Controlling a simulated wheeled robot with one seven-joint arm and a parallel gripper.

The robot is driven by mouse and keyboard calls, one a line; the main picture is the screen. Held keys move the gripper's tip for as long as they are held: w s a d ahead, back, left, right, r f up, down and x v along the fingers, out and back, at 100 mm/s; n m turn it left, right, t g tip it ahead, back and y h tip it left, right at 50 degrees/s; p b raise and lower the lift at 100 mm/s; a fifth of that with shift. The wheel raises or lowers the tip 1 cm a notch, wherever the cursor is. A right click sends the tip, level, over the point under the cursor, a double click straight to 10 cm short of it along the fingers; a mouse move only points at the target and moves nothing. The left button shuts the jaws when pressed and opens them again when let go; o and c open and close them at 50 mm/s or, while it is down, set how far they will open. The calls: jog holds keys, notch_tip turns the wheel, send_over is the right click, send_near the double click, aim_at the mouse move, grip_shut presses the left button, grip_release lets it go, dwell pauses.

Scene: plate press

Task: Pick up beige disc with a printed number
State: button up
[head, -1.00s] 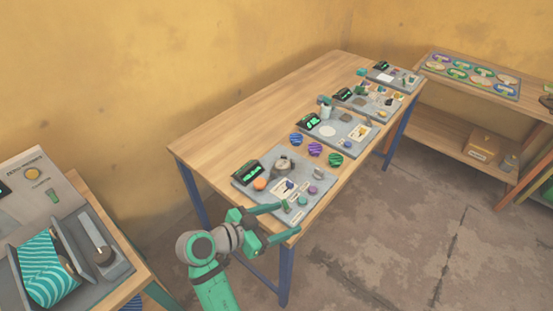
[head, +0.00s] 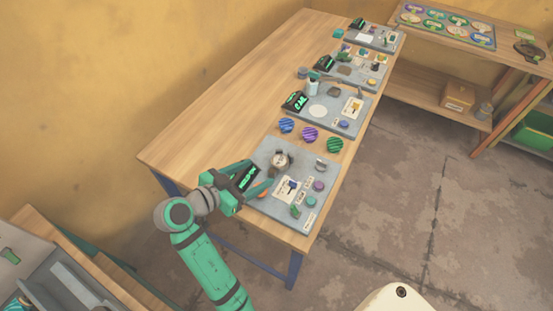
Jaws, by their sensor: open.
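My gripper (head: 262,173) is open and empty over the left side of the nearest grey board, with its two fingers spread around the black display (head: 244,177) in the picture. A round pale-faced object (head: 281,159) with a dark rim stands on that board, just right of the fingertips and apart from them. A plain whitish disc (head: 318,111) lies flat on the second board.
The wooden table (head: 235,110) carries several grey boards along its right side; its left part is bare. Blue, purple and green striped discs (head: 335,145) sit between the first two boards. A shelf with a cardboard box (head: 458,96) stands at the right. The floor between is clear.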

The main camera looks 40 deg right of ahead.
aim_at(276, 164)
jog(key=x, duration=0.9)
jog(key=shift+d, duration=0.15)
jog(key=c, duration=1.3)
